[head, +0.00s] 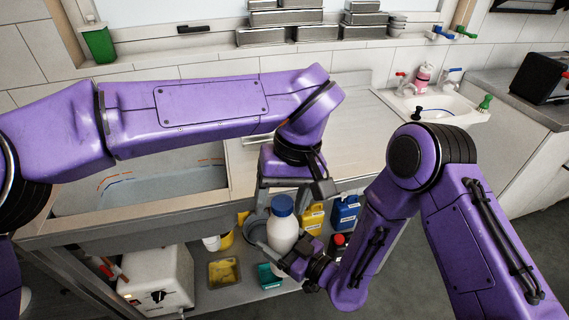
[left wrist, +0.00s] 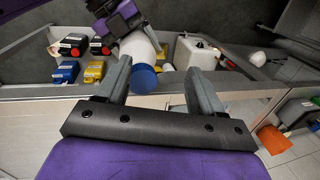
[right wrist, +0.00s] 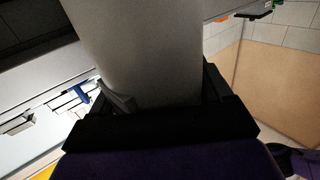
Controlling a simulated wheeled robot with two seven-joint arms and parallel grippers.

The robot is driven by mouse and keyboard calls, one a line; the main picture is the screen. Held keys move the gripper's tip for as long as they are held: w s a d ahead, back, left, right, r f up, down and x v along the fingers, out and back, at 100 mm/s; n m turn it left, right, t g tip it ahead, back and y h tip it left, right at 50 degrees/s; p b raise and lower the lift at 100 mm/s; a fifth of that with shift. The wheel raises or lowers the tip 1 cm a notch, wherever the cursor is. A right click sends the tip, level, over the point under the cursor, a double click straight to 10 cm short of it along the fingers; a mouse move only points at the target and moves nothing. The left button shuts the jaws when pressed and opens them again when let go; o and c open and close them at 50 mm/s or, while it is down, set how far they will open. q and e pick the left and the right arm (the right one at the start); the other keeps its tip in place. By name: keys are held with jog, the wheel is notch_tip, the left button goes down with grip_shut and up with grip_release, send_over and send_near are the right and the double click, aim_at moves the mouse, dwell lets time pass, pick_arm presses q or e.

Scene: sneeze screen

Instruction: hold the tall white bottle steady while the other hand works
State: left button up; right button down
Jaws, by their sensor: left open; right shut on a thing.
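The tall white bottle (head: 283,236) with a blue cap (head: 282,205) is in front of the sink counter, above the lower shelf. My right gripper (head: 287,258) is shut on the bottle's body, which fills the middle of the right wrist view (right wrist: 140,50). My left gripper (head: 291,198) is open above the bottle, with its fingers pointing down. In the left wrist view the blue cap (left wrist: 143,77) shows between the two spread fingers, nearer the left one, with the white body beyond it. I cannot tell whether either finger touches the cap.
Yellow (head: 312,219) and blue (head: 346,212) containers stand on the lower shelf behind the bottle. A red-capped container (head: 338,241) stands close to its right. A white canister (head: 157,280) and a yellow tray (head: 224,272) are to the left. The counter edge is close behind.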

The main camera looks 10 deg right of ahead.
aim_at(283, 202)
pick_arm(q)
jog(key=w+r+h, duration=0.1)
jog(key=w+r, duration=0.1)
jog(key=w+d+r+h, duration=0.1)
jog(key=w+r, duration=0.1)
jog(key=shift+d+r+n, duration=0.1)
jog(key=shift+r+n, duration=0.05)
jog(key=shift+n, duration=0.15)
notch_tip(283, 202, down, 8)
jog(key=shift+r, duration=0.1)
jog(key=shift+d, duration=0.1)
jog(key=c, duration=1.1)
jog(key=n, duration=1)
jog(key=shift+n, duration=0.4)
jog(key=n, duration=0.6)
jog(key=shift+t, duration=0.3)
jog(key=n, duration=0.9)
jog(key=shift+r, duration=0.1)
jog(key=n, duration=0.3)
jog(key=shift+a+n, duration=0.2)
jog(key=shift+n, duration=0.2)
jog(key=n, duration=1.4)
jog(key=shift+s, duration=0.1)
